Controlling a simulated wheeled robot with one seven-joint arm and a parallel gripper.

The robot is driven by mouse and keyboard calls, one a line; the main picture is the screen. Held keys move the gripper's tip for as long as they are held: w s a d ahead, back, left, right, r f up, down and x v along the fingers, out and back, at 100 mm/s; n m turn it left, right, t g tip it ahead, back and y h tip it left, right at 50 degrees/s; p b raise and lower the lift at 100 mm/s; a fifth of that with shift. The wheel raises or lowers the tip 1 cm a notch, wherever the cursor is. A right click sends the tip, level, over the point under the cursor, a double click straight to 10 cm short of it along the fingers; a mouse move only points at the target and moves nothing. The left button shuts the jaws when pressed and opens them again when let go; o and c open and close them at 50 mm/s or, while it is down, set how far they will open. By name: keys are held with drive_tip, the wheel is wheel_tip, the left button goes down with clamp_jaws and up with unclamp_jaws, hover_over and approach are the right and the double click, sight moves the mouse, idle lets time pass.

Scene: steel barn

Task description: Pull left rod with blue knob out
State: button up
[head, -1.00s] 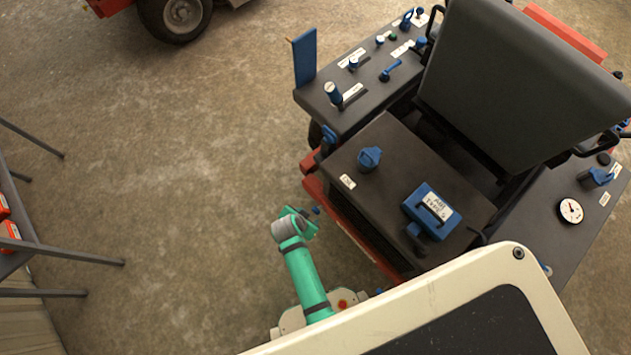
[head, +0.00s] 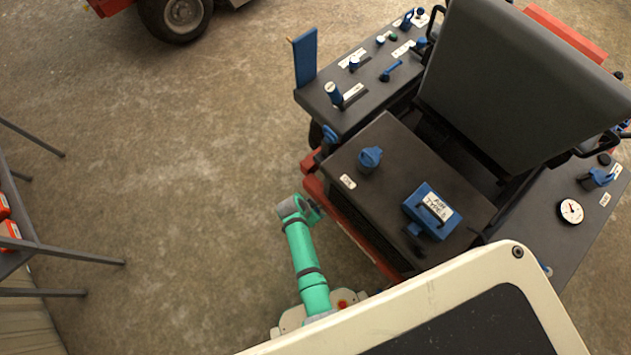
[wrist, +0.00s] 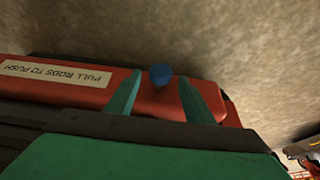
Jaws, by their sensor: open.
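The blue knob (wrist: 160,75) shows in the wrist view at the edge of a red bar (wrist: 180,103). It lies between the two green fingers of my gripper (wrist: 159,88), which stand apart on either side of it with gaps. The rod behind the knob cannot be made out. In the head view my gripper (head: 313,209) is at the front left end of the red bar (head: 352,232) of the machine, and it hides the knob there.
A label on the bar (wrist: 57,73) reads "PULL RODS TO PUSH". The machine carries a dark seat (head: 530,80), a blue box (head: 432,210) and a blue handle (head: 369,158). Open concrete floor (head: 180,180) lies to the left. A grey metal frame (head: 70,255) stands at far left.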

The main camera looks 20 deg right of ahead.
drive_tip(key=shift+w+d+f, duration=0.1)
drive_tip(key=shift+d+f, duration=0.15)
drive_tip(key=shift+f, duration=0.45)
